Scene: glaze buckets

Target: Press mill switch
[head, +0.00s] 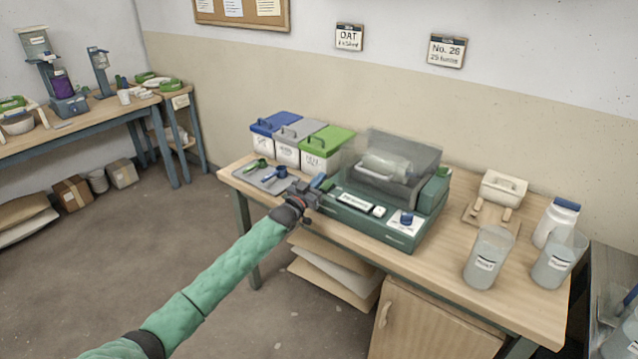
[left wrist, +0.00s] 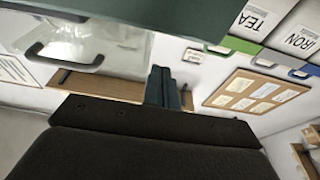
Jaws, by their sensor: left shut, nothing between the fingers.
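The green mill (head: 345,208) stands on the wooden table under a clear hood (head: 405,150) with a pale jar (head: 385,165) inside. A blue knob-like switch (head: 407,219) sits on a white panel at the mill's front right. My left gripper (head: 316,185) is shut and empty at the mill's front left corner, well left of the switch. I cannot tell whether it touches the mill. In the left wrist view, the shut fingers (left wrist: 164,88) show near the mill's green body (left wrist: 130,14) and clear hood (left wrist: 95,45); the switch is not visible there. My right gripper is not in view.
Lidded bins (head: 287,153) stand behind left of the mill, with scoops on a grey tray (head: 285,183) before them. Clear jugs (head: 488,262), a white bottle (head: 555,222) and a wooden board (head: 478,217) stand to the right. Open floor lies left of the table.

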